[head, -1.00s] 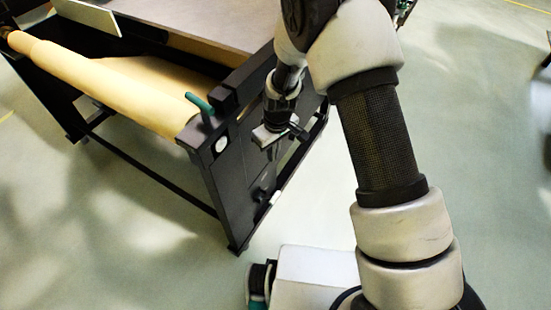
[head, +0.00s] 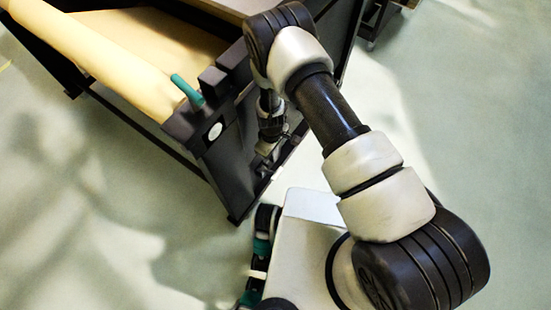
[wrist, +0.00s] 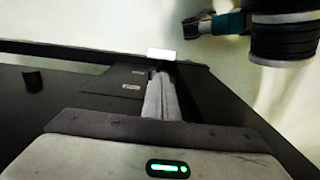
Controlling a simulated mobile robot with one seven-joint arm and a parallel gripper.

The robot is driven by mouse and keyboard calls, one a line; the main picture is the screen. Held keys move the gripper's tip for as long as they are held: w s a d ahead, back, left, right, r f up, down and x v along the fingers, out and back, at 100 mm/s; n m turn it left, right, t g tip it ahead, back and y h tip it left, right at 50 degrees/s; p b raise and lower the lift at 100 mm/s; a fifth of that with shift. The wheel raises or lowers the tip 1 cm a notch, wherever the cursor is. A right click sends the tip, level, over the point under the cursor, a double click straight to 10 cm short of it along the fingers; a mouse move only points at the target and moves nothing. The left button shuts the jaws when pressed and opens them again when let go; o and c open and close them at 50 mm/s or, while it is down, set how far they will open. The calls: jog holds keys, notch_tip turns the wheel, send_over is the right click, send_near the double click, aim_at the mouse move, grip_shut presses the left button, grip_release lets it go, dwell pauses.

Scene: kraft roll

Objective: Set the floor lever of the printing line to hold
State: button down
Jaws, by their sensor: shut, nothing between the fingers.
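The printing line's dark side frame (head: 215,165) stands left of my arm in the head view. Low on it is a small white piece (head: 277,172), perhaps the end of the floor lever. It also shows in the wrist view as a white block (wrist: 162,54), just beyond my fingertips. A dark plate with two small pale labels (wrist: 130,82) lies left of the fingers; I cannot read the labels. My gripper (head: 265,150) points down beside the frame. In the wrist view its grey fingers (wrist: 161,92) are shut and empty. The lever's setting cannot be made out.
A kraft paper roll (head: 110,60) lies across the line. A teal handle (head: 187,91) sticks up from the frame's corner. A dark round knob (wrist: 33,80) juts out left in the wrist view. My base stands close by; floor to the right is clear.

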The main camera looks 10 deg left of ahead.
jog(key=shift+s, duration=0.2)
jog(key=b, duration=0.2)
send_near(274, 173)
notch_tip(274, 173, down, 5)
jog(key=shift+w+f, duration=0.1)
jog(key=shift+d, duration=0.1)
dwell(0.5)
